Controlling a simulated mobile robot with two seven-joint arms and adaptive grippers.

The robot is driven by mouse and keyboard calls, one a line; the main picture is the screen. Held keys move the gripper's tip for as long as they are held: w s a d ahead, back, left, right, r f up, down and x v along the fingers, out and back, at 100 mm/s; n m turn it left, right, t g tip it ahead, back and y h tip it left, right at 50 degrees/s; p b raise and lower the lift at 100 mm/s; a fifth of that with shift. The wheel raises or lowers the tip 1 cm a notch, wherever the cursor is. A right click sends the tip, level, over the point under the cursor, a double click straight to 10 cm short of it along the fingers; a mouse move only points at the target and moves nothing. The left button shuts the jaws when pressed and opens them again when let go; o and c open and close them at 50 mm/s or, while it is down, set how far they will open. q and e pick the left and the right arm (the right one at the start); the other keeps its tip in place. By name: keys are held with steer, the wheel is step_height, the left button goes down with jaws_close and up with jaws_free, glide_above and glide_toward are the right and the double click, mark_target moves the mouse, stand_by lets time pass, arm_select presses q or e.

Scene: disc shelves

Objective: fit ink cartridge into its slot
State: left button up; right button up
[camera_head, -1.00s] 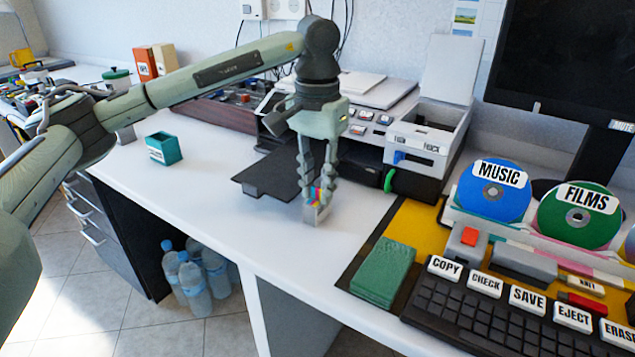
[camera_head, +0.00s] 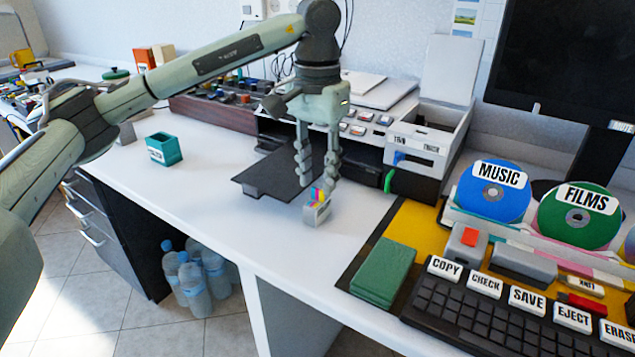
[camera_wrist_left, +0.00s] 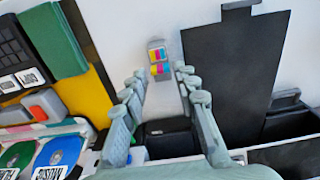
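The ink cartridge (camera_head: 316,212) is a small light-grey block with cyan, magenta and yellow stripes. It stands on the white desk in front of the printer and looks slightly turned. It also shows in the left wrist view (camera_wrist_left: 158,58), just beyond the fingertips. My left gripper (camera_head: 318,181) points down, open, with its fingers apart just above the cartridge; in the wrist view the fingers (camera_wrist_left: 160,73) have nothing between them. The printer (camera_head: 418,143) stands behind to the right, with a labelled front and a blue part. I cannot make out an empty slot. My right gripper is not in view.
A black tray (camera_head: 270,178) juts out left of the cartridge. A green block (camera_head: 384,270), a keyboard (camera_head: 480,310) and labelled discs (camera_head: 494,192) lie to the right. A teal box (camera_head: 164,149) is at the left. The desk between is clear.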

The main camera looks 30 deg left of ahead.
mark_target(317, 190)
arm_select(q)
step_height(317, 190, up, 6)
steer(key=shift+r+p, duration=0.2)
steer(key=shift+p, duration=0.1)
step_height(317, 190, up, 3)
steer(key=shift+r+p, duration=0.15)
steer(key=shift+p, duration=0.25)
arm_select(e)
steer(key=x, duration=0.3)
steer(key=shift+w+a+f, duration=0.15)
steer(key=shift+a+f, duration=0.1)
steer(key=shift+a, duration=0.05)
